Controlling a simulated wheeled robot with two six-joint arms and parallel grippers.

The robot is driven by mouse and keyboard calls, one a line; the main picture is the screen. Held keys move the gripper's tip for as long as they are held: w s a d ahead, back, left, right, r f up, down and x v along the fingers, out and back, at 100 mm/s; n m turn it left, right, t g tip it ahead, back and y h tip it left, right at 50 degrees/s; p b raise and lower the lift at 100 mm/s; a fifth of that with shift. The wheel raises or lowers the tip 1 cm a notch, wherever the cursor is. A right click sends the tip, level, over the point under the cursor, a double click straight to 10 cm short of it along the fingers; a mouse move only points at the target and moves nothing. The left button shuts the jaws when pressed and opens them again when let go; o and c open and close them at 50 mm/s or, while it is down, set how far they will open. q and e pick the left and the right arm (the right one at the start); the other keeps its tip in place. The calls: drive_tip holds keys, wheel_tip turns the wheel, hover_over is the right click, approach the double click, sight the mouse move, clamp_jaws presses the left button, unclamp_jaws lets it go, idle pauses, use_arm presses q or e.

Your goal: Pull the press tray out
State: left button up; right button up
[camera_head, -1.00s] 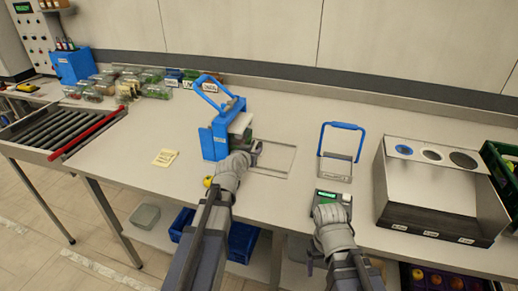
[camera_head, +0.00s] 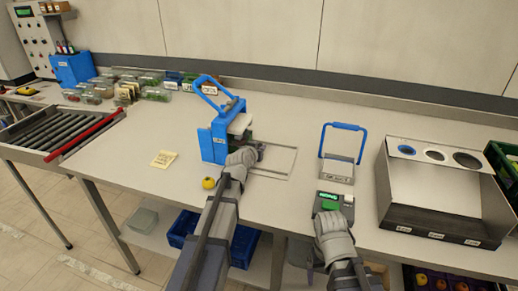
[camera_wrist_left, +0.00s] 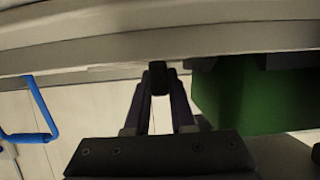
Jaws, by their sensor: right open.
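The blue press (camera_head: 213,143) stands on the bench left of centre, with its lever raised. A grey part (camera_head: 240,123) shows at its right side; I cannot tell if it is the tray. My left gripper (camera_head: 259,148) is just right of the press, low over the bench. In the left wrist view its fingers close from both sides on a small dark block (camera_wrist_left: 158,76), apparently the tray's handle. The tray itself is mostly hidden by the gripper and press. My right gripper (camera_head: 330,211) is open, at a small device with a green display (camera_head: 329,202).
A thin rectangular outline (camera_head: 280,177) lies on the bench right of the press. A stand with a blue handle (camera_head: 339,170) and a grey bin with round holes (camera_head: 440,212) are further right.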

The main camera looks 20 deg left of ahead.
use_arm(q)
clamp_jaws()
idle(1.0)
